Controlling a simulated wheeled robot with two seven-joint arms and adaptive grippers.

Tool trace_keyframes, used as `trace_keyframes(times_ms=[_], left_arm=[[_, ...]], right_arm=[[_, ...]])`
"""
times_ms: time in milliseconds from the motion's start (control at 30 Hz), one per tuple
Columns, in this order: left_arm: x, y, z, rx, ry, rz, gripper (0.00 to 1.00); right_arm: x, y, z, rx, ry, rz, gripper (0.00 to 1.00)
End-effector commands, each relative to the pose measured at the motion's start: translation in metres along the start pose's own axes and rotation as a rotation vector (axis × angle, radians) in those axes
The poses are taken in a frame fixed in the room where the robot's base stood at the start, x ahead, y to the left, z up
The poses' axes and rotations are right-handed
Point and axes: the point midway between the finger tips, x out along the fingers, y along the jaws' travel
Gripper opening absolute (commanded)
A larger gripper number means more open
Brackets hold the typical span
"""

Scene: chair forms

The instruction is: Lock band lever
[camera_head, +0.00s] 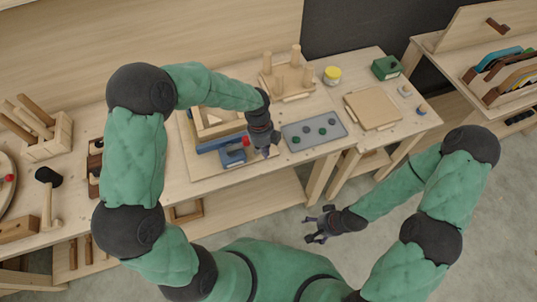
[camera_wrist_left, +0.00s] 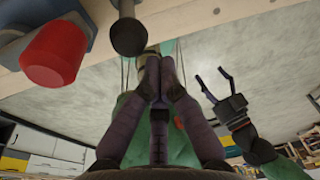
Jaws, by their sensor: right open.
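A blue clamp-like fixture (camera_head: 218,144) with a red knob (camera_head: 246,141) sits on a wooden board on the bench. In the left wrist view the red knob (camera_wrist_left: 53,54) is large at upper left, beside a dark rod with a round end (camera_wrist_left: 128,38). I cannot tell which part is the band lever. My left gripper (camera_head: 267,152) is just right of the red knob, pointing down. In the wrist view its fingers (camera_wrist_left: 158,62) meet at the tips, with nothing seen between them. My right gripper (camera_head: 316,226) is open and empty, away from the bench front.
A grey tray (camera_head: 301,144) with several dark pieces lies right of my left gripper. Behind it stand a pegged block (camera_head: 287,80) and a yellow jar (camera_head: 332,75). A wooden panel (camera_head: 372,109) lies further right. A mallet (camera_head: 48,193) is at left. Floor in front is clear.

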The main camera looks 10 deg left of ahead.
Motion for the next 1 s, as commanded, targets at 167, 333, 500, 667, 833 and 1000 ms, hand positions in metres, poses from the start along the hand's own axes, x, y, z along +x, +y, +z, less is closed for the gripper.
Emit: trace_keyframes(times_ms=[167,333,500,667,833,1000], left_arm=[[-0.003,0.0,0.007,0.0,0.0,0.0,0.0],[-0.003,0.0,0.007,0.001,0.0,0.0,0.0],[-0.003,0.0,0.007,0.0,0.002,0.001,0.0],[-0.005,-0.001,0.009,-0.003,0.023,0.004,0.0],[-0.006,-0.001,0.011,-0.004,0.056,0.011,0.0],[-0.008,-0.001,0.013,-0.005,0.078,0.015,0.0]], right_arm=[[0.0,0.0,0.0,0.0,0.0,0.0,0.79],[0.0,0.0,0.0,0.0,0.0,0.0,0.79],[0.0,0.0,0.0,0.0,0.0,0.0,0.79],[-0.005,-0.002,0.0,0.0,0.0,0.0,0.79],[-0.009,-0.003,0.0,0.0,0.0,0.0,0.79],[-0.011,-0.004,0.0,0.0,0.0,0.0,0.79]])
